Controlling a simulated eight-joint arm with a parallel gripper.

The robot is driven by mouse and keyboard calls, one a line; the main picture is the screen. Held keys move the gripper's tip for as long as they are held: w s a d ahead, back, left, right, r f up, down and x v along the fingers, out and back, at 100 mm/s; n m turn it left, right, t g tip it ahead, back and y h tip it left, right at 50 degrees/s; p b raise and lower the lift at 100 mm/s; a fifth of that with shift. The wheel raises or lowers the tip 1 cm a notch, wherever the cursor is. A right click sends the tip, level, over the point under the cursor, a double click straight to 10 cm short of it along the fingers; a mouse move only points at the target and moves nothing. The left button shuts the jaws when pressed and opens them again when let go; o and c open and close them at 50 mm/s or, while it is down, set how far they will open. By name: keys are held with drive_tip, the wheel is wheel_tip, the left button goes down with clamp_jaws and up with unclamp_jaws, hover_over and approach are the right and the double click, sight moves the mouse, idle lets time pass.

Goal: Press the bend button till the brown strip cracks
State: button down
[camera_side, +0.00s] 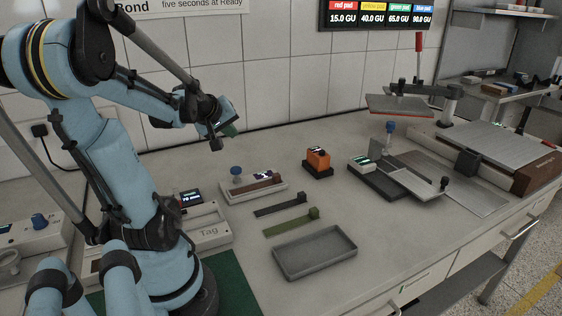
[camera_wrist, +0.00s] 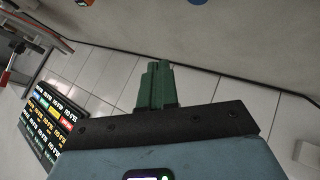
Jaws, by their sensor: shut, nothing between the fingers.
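The brown strip (camera_side: 258,185) lies along a pale bench device (camera_side: 240,196) in the side view. It looks whole at this size. A blue-topped button (camera_side: 236,171) stands at the left end of that device, beside a small display (camera_side: 264,175); I cannot read any label on it. My gripper (camera_side: 229,130) is raised above and behind the device, near the wall, clear of the button. Its green fingers (camera_wrist: 157,86) are shut and empty in the wrist view, which faces the tiled wall.
A dark strip (camera_side: 286,205), an olive strip (camera_side: 291,222) and a grey tray (camera_side: 315,270) lie in front. An orange device (camera_side: 318,159) stands right of the bend device. Farther right are a clamp-like device (camera_side: 385,182) and a lever press (camera_side: 480,140).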

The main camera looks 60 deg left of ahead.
sight(234, 170)
drive_tip(key=shift+f, duration=3.95)
drive_tip(key=shift+f, duration=0.15)
drive_tip(key=shift+f, duration=0.3)
drive_tip(key=shift+f, duration=0.85)
drive_tip(key=shift+r, duration=1.3)
drive_tip(key=shift+r, duration=2.5)
